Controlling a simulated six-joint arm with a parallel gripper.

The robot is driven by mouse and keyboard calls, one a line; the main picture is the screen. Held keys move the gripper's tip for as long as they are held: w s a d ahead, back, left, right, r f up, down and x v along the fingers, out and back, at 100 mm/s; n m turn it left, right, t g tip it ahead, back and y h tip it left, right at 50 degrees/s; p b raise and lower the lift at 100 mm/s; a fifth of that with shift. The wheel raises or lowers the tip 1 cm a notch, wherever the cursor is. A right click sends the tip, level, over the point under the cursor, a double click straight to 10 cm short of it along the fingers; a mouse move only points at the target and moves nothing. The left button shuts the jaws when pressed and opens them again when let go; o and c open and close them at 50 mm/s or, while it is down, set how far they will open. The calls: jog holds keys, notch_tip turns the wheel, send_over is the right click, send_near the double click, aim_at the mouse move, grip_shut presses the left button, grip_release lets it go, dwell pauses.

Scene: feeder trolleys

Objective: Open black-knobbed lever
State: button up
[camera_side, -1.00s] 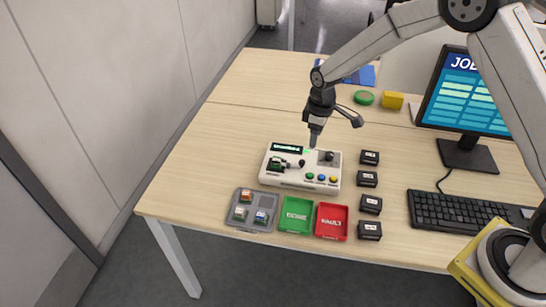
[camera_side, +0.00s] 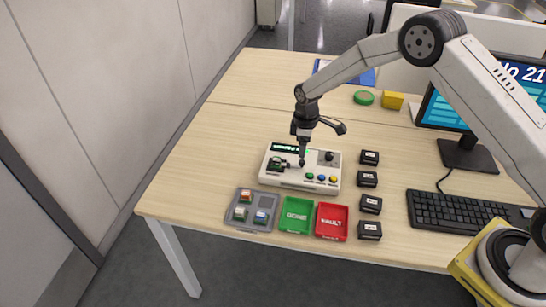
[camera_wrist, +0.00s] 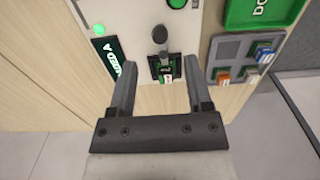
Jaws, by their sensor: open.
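The black-knobbed lever (camera_side: 302,164) stands on the white tester box (camera_side: 263,174), beside the dark green socket (camera_side: 276,164). In the wrist view the round black knob (camera_wrist: 159,34) is just beyond my fingertips, roughly midway between them sideways. The socket (camera_wrist: 165,69) with a green-marked part in it lies between my fingers. My gripper (camera_wrist: 158,62) is open and empty, with one finger on each side. In the side view my gripper (camera_side: 303,153) points down just above the lever. I cannot tell whether it touches anything.
Coloured buttons and another black knob (camera_side: 329,156) sit on the box's right. In front are a grey parts tray (camera_side: 232,222), a green tray (camera_side: 296,229) and a red tray (camera_side: 332,234). Several black blocks (camera_side: 368,179) line the right side. The table left of the box is clear.

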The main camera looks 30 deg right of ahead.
jog(key=shift+f, duration=2.8)
grip_shut()
